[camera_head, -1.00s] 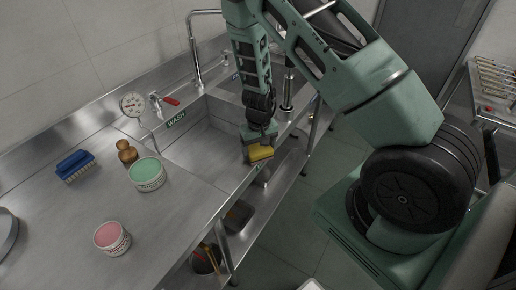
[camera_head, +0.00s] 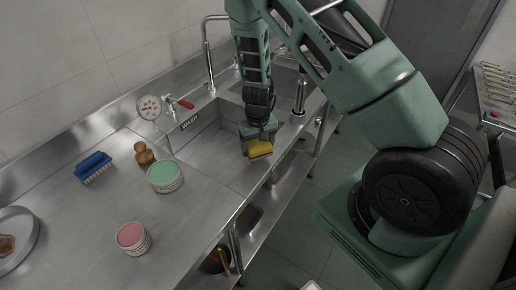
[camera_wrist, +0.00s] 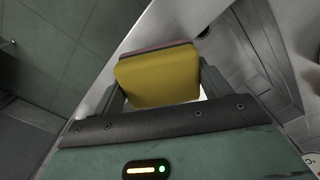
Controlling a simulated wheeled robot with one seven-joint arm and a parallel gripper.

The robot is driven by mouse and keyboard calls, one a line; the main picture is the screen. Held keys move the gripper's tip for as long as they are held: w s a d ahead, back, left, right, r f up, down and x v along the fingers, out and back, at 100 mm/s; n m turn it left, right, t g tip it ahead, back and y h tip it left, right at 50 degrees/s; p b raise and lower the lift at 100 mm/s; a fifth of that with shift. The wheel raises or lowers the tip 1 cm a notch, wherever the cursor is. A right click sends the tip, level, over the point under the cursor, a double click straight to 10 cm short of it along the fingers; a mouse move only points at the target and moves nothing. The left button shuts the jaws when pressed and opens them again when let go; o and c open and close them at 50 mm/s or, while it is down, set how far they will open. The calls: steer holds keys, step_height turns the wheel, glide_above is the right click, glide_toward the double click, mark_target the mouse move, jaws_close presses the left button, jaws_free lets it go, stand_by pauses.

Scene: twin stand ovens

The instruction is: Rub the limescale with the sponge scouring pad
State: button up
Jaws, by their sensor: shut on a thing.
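The sponge scouring pad (camera_head: 258,148) is a yellow block. In the wrist view the yellow sponge (camera_wrist: 158,78) shows a darker, brownish-pink layer along its far edge. My gripper (camera_head: 258,137) is shut on it, with a finger on each side, at the front of the sink (camera_head: 208,143) marked WASH. I cannot tell whether the sponge touches the metal below it. No limescale can be made out clearly in either view.
On the counter left of the sink stand a green-topped tub (camera_head: 165,176), a pink-topped tub (camera_head: 132,238), a wooden-handled brush (camera_head: 144,154) and a blue brush (camera_head: 93,167). A dial gauge (camera_head: 150,107) and red-handled tap (camera_head: 182,102) stand behind. A round tray (camera_head: 15,232) sits far left.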

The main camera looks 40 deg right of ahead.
mark_target(259, 144)
steer(key=shift+r+p, duration=1.6)
steer(key=shift+r, duration=0.85)
steer(key=shift+f, duration=0.1)
